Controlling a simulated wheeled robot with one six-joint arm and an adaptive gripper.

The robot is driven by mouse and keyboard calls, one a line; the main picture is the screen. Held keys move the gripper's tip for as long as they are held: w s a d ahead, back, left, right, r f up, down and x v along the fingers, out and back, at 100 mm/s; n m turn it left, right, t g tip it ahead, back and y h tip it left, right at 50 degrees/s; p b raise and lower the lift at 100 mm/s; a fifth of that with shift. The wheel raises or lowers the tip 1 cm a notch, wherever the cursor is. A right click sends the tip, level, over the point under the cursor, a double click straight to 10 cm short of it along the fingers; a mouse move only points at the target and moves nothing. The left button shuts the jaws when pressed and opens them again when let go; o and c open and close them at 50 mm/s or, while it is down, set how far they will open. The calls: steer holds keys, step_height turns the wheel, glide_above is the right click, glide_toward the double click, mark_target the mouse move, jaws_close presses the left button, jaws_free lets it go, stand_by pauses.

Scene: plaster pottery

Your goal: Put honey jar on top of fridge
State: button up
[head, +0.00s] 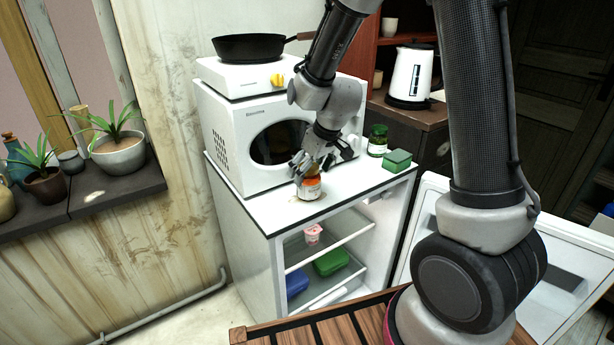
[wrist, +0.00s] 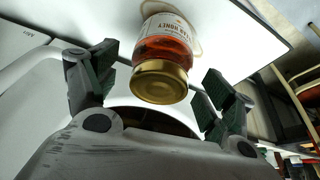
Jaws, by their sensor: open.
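The honey jar (head: 309,188) has a white label, amber contents and a gold lid. It stands upright on the white top of the small fridge (head: 262,212), near its front left edge. In the wrist view the jar (wrist: 165,50) shows its lid facing my gripper and its label reading honey. My gripper (head: 311,166) is right at the jar, just above and behind it in the head view. In the wrist view its two fingers (wrist: 160,92) are spread wide, one on each side of the lid, with gaps between them and the jar.
A white microwave (head: 232,140) stands at the back of the fridge top, with a hotplate and black pan (head: 249,46) above. A green jar (head: 377,140) and green box (head: 397,160) are to the right. The fridge door (head: 430,215) is open. Potted plants (head: 118,150) stand at left.

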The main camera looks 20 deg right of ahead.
steer(key=v, duration=0.9)
steer(key=s+d+r+m, duration=0.1)
steer(key=s+d+r, duration=0.2)
steer(key=s, duration=0.5)
steer(key=s+d+r+m+h, duration=0.1)
steer(key=s+d+r+m, duration=0.1)
steer(key=s+d+r, duration=0.2)
steer(key=s+d+r+m+h, duration=0.1)
steer(key=s+d+r+m, duration=0.1)
steer(key=s+d, duration=0.4)
steer(key=s+r, duration=0.1)
steer(key=s, duration=0.4)
steer(key=shift+s+d+r, duration=0.2)
steer(key=shift+s+r, duration=0.1)
steer(key=shift+s, duration=0.05)
